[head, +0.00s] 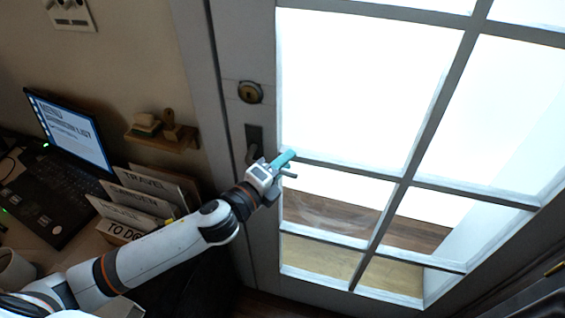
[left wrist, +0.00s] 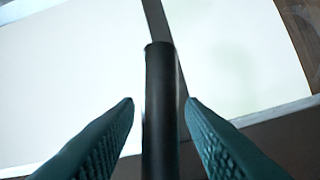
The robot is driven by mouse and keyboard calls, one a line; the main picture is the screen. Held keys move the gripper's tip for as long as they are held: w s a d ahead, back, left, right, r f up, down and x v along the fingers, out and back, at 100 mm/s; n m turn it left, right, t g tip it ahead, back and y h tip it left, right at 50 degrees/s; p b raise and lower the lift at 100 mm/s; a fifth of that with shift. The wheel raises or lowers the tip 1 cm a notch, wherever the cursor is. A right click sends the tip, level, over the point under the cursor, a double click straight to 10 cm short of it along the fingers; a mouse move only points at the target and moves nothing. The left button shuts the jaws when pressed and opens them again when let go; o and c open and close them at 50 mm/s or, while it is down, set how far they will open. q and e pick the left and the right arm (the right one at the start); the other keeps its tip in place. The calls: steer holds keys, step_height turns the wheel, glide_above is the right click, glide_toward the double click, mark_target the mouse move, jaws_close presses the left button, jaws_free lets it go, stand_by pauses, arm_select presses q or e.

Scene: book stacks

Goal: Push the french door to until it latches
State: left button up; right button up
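The french door (head: 406,182) is white-framed with several glass panes and fills the middle and right of the head view. Its left stile carries a round brass lock (head: 250,92) and a dark handle plate (head: 254,136). My left gripper (head: 291,164) is in front of the panes, just right of the handle, its teal fingers toward the door. In the left wrist view its fingers (left wrist: 160,102) stand apart with a dark round bar (left wrist: 160,110) between them, gaps on both sides. I cannot tell what the bar is, nor whether the door is latched. My right gripper is out of view.
A desk at left holds a lit monitor (head: 68,130), labelled file dividers (head: 150,190) and a mug (head: 14,268). A small wooden shelf (head: 160,138) is on the wall beside the door frame. A dark surface with a brass piece (head: 556,267) is at the lower right.

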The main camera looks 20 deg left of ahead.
arm_select(q)
jaws_close()
steer(key=f+m+p, duration=0.1)
steer(key=p, duration=0.2)
steer(key=f+m+g+y+p, duration=0.1)
steer(key=m+p, duration=0.1)
steer(key=p, duration=0.1)
steer(key=shift+a+f, duration=0.1)
steer(key=shift+a, duration=0.25)
steer(key=shift+a+f+m+g+y+p, duration=0.25)
steer(key=shift+f+m+p, duration=0.25)
steer(key=shift+m+p, duration=0.15)
steer(key=shift+a+f+m+g+y+p, duration=0.15)
steer(key=shift+f+m+g+p, duration=0.1)
steer(key=shift+f+m+p, duration=0.35)
steer(key=shift+r, duration=0.1)
